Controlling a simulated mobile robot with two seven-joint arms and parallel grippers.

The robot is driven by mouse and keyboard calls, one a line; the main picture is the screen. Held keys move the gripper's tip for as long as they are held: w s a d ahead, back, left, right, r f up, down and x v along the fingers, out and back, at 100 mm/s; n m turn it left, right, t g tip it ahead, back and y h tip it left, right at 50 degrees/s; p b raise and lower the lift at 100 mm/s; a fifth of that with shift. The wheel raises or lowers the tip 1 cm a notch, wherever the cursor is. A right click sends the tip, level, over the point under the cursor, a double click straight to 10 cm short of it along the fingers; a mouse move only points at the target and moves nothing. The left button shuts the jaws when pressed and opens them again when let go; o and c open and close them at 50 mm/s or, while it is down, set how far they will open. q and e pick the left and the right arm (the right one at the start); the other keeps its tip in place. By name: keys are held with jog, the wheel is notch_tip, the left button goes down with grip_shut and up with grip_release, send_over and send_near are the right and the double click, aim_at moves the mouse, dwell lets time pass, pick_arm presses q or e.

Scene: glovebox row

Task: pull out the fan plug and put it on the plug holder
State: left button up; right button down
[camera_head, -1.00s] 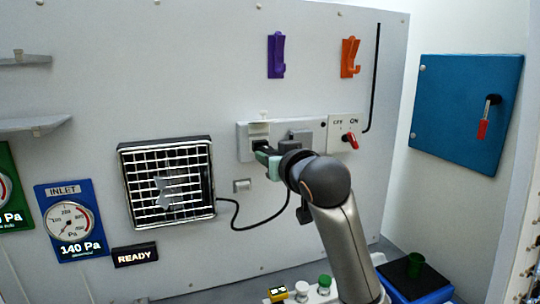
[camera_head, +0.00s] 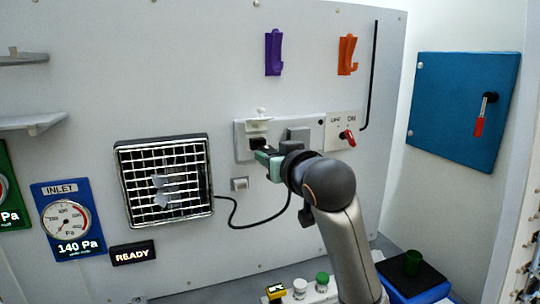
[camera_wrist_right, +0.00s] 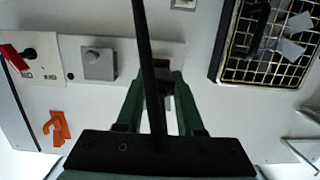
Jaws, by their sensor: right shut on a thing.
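The dark fan plug (camera_head: 258,143) is at the left part of the white socket strip (camera_head: 242,152), below a white flap (camera_head: 257,125). My right gripper (camera_head: 264,158) is shut on the plug; its green fingers also show in the right wrist view (camera_wrist_right: 162,88). I cannot tell whether the plug is still seated. The black cable (camera_head: 262,223) loops below to the square fan (camera_head: 163,180). It crosses in front of the fingers in the wrist view. A small grey wall piece (camera_head: 240,184) sits below the strip; I cannot tell whether it is the plug holder. My left gripper is not in view.
A grey block (camera_head: 298,135) is on the strip just right of the plug. A red-handled switch (camera_head: 347,138) is further right. Purple (camera_head: 274,54) and orange (camera_head: 347,55) hooks are above.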

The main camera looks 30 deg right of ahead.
jog(key=shift+f+v, duration=0.15)
jog(key=shift+v, duration=0.9)
jog(key=shift+f+v, duration=0.15)
jog(key=shift+v, duration=0.85)
jog(key=shift+s, duration=0.1)
